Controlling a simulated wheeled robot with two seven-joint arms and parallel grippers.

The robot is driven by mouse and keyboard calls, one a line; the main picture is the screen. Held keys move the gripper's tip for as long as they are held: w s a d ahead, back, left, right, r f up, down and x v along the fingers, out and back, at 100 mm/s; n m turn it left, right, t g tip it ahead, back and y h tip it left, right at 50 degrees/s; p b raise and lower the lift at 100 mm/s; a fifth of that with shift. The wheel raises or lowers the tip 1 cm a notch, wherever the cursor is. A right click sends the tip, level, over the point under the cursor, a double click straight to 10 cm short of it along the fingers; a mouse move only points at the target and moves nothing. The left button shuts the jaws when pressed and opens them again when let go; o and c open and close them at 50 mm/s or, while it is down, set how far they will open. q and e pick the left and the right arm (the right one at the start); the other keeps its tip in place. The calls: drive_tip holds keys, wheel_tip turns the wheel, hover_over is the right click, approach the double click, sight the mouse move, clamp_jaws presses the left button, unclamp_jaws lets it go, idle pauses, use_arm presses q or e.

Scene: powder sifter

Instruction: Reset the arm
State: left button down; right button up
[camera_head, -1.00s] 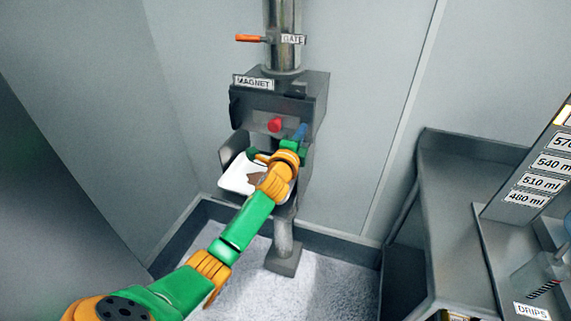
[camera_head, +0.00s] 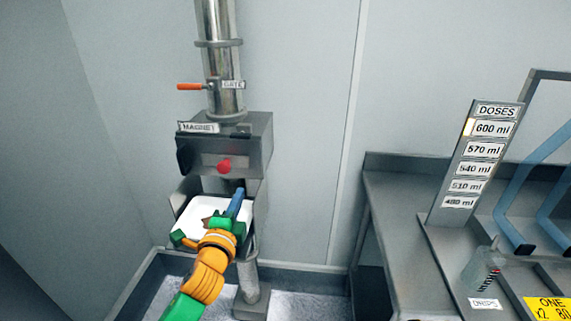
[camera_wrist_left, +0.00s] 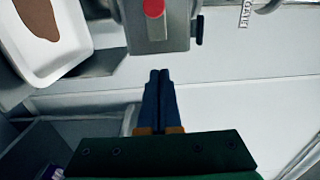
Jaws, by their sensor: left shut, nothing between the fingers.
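My left gripper (camera_head: 238,202) is shut and empty in the head view, in front of the machine and over the right part of the white tray. In the left wrist view its blue fingers (camera_wrist_left: 158,95) are pressed together with nothing between them. My left arm comes in from the bottom left, green and orange, and hides the tray's near part. My right gripper is not in view.
The grey magnet box (camera_head: 245,140) has a red knob (camera_head: 224,166); below it sits the white tray (camera_head: 186,222) with brown powder. An orange gate handle (camera_head: 190,87) is on the pipe above. A metal bench (camera_head: 395,215) with a dose board (camera_head: 478,160) stands at right.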

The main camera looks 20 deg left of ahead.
use_arm(q)
drive_tip(key=s+d+f+n+g+h, duration=0.1)
drive_tip(key=s+d+f+n+g, duration=0.35)
drive_tip(key=s+f, duration=0.4)
drive_tip(key=s+d+f+n+g+h, duration=0.25)
drive_tip(key=s+f+n+g, duration=0.35)
drive_tip(key=s, duration=0.4)
drive_tip(key=s+d+f+n+g+h, duration=0.1)
drive_tip(key=s+d+f+n+g, duration=0.25)
drive_tip(key=s+f, duration=0.55)
wheel_tip(320, 180, down, 15)
drive_tip(key=s+g, duration=0.1)
drive_tip(key=s+a+f+m+g, duration=0.1)
drive_tip(key=s+f, duration=0.9)
drive_tip(key=s, duration=0.2)
drive_tip(key=shift+s+a+f+g, duration=0.15)
drive_tip(key=shift+s+f+g, duration=0.15)
drive_tip(key=shift+s+f, duration=0.1)
drive_tip(key=shift+y, duration=0.25)
